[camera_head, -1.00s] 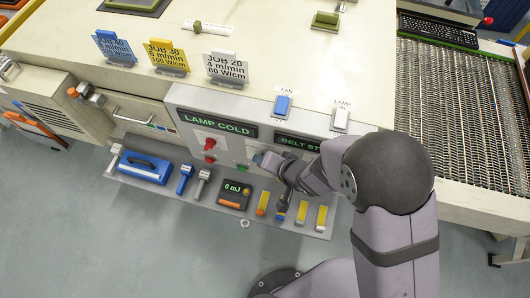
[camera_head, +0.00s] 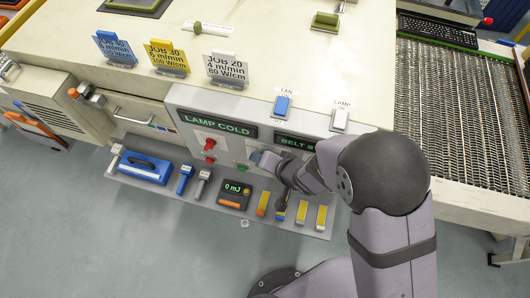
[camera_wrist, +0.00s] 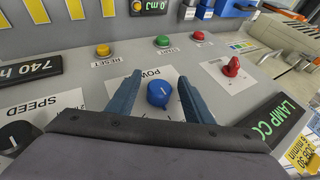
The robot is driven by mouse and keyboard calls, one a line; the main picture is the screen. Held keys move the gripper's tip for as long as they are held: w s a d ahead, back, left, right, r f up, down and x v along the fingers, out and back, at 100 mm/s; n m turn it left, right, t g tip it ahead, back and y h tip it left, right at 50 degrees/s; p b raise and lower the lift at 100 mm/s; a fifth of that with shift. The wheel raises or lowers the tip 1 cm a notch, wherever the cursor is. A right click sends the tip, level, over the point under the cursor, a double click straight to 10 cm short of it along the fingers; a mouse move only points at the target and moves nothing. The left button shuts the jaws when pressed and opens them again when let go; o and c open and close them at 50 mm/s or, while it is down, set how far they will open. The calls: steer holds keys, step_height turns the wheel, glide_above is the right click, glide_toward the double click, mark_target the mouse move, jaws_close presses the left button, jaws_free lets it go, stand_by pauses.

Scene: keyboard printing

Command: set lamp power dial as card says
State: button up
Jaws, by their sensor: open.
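The blue power dial (camera_wrist: 158,94) sits on a white scale plate marked POWER in the wrist view. Its white pointer line is visible, but the scale figures are mostly hidden or unreadable. My gripper (camera_wrist: 158,88) is open, with one finger on each side of the dial and a gap to it. In the head view my gripper (camera_head: 262,158) is at the control panel, and the arm hides the dial's surroundings. Three job cards stand on top: blue JOB 40 (camera_head: 115,48), yellow JOB 30 (camera_head: 166,56) and white JOB 20 (camera_head: 226,68). Their smaller print is hard to read surely.
The panel has a LAMP COLD display (camera_head: 217,125), a red knob (camera_wrist: 232,67), a black speed knob (camera_wrist: 15,137) and reset (camera_wrist: 103,50) and start (camera_wrist: 162,41) buttons. Fan (camera_head: 282,106) and lamp (camera_head: 340,119) switches are above. A tool shelf (camera_head: 225,215) lies below.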

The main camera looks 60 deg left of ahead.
steer(key=shift+r, duration=0.1)
steer(key=v, duration=0.7)
steer(key=shift+b, duration=0.45)
steer(key=shift+d, duration=0.1)
steer(key=w+d+f+m+t+h+b, duration=0.1)
steer(key=w+d+f+m+h+b, duration=0.1)
steer(key=w+d+f, duration=0.65)
steer(key=w+d+r+m+t+h+b, duration=0.1)
steer(key=w+d+r+t+h, duration=0.1)
steer(key=w+d, duration=0.6)
steer(key=w+d+r+m+t+h+b, duration=0.15)
steer(key=w+d, duration=0.35)
steer(key=d, duration=0.5)
steer(key=d+r+m+h+b, duration=0.1)
steer(key=d+r+m+h, duration=0.1)
steer(key=d, duration=0.8)
steer(key=s+d+r+m+g+b, duration=0.1)
steer(key=s+d+r+g+b, duration=0.1)
steer(key=s+d, duration=0.5)
steer(key=shift+s+d+r+g, duration=0.35)
steer(key=shift+d+r+g, duration=0.05)
steer(key=shift+r+g, duration=0.35)
